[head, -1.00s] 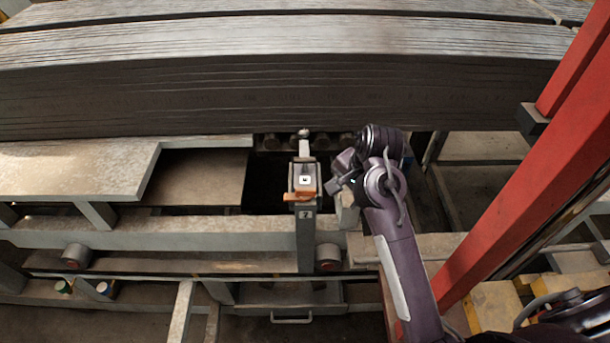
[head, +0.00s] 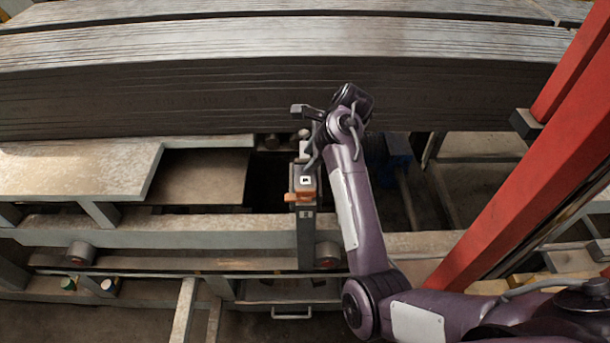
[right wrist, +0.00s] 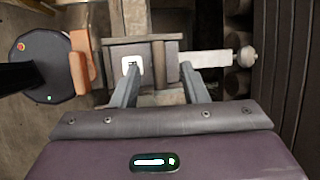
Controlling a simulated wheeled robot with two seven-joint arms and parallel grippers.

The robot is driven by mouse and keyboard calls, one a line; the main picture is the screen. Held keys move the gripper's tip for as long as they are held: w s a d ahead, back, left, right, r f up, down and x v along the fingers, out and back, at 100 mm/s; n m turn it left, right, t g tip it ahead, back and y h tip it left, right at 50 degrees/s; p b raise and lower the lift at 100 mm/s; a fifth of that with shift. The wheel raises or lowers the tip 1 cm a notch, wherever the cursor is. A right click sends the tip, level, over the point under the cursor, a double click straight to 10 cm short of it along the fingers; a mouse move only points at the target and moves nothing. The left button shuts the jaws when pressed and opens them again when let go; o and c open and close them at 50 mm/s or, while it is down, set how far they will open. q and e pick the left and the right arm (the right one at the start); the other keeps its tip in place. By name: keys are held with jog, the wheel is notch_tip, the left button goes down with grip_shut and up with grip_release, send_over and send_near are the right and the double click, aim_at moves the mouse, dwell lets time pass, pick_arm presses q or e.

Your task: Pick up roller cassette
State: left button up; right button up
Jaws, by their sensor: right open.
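The roller cassette (head: 304,182) looks like a small grey block with a white square marker on top, an orange piece at its near end and a pale bar reaching back towards the rollers. It sits upright at the frame, partly hidden by my right arm. In the right wrist view the cassette (right wrist: 152,58) lies ahead of my right gripper, with its orange end to the left and its pale bar with a round knob to the right. My right gripper (right wrist: 159,66) is open, fingers spread in front of the cassette's body, holding nothing. My left gripper is out of view.
A tall dark stack of slabs (head: 260,90) spans the back, close behind my right gripper. Metal rails (head: 180,228) run along the front, and a grey plate (head: 75,168) lies at left. A red slanted beam (head: 520,170) stands at right. A dark gap opens left of the cassette.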

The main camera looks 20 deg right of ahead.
jog(key=shift+w+a+f, duration=0.1)
jog(key=shift+a+f, duration=0.05)
jog(key=shift+f, duration=0.4)
grip_shut()
jog(key=shift+r, duration=0.1)
dwell(0.9)
